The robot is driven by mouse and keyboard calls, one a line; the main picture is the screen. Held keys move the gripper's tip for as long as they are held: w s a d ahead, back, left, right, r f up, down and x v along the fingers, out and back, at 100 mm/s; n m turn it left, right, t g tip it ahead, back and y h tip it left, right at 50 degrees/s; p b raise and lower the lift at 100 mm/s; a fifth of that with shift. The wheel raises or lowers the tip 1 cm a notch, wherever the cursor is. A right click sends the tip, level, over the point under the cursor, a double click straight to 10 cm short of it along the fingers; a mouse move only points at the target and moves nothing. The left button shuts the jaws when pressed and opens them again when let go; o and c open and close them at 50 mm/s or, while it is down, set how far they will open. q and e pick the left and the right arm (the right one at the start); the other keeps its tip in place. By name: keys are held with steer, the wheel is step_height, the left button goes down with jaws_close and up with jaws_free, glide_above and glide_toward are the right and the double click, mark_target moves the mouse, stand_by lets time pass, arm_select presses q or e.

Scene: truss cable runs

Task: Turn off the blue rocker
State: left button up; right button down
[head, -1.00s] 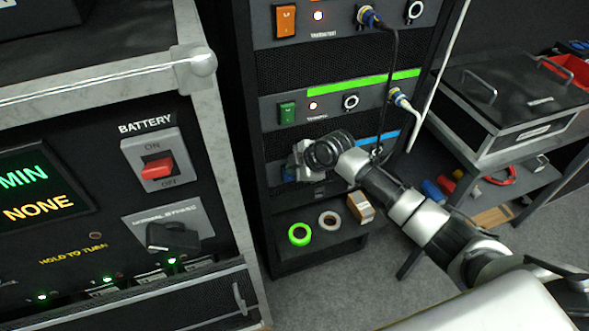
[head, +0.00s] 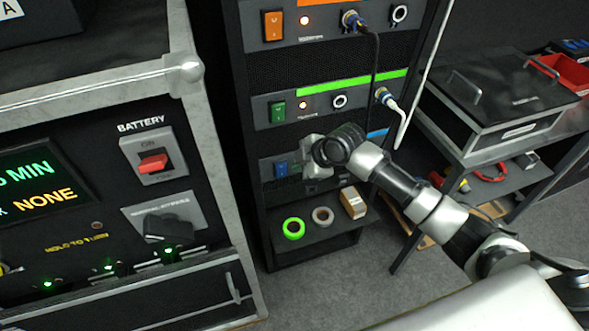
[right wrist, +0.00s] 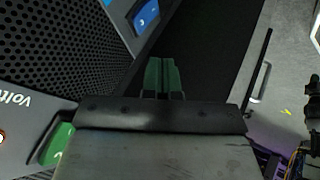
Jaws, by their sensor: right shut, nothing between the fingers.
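The blue rocker (head: 281,169) is on the lowest panel of the black rack, at that panel's left end. It also shows at the top of the right wrist view (right wrist: 146,14). My right gripper (head: 297,171) is shut and empty, just to the right of the rocker in the head view. Whether it touches the panel cannot be told. In the right wrist view its closed fingertips (right wrist: 162,66) are apart from the rocker, over a dark area. The gripper and wrist hide the middle of the blue-striped panel. My left gripper is not in view.
A green rocker (head: 278,111) and an orange rocker (head: 273,26) sit on panels above, with plugged cables at right. Tape rolls (head: 293,228) and a small box (head: 352,202) lie on the shelf below. A battery cabinet (head: 190,100) stands left.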

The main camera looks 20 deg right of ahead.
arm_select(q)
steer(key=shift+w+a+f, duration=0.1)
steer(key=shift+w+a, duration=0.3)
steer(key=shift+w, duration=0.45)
arm_select(e)
steer(key=r, duration=0.1)
steer(key=d+r, duration=0.1)
steer(key=r, duration=0.1)
steer(key=s+d+r, duration=0.1)
steer(key=shift+r, duration=0.25)
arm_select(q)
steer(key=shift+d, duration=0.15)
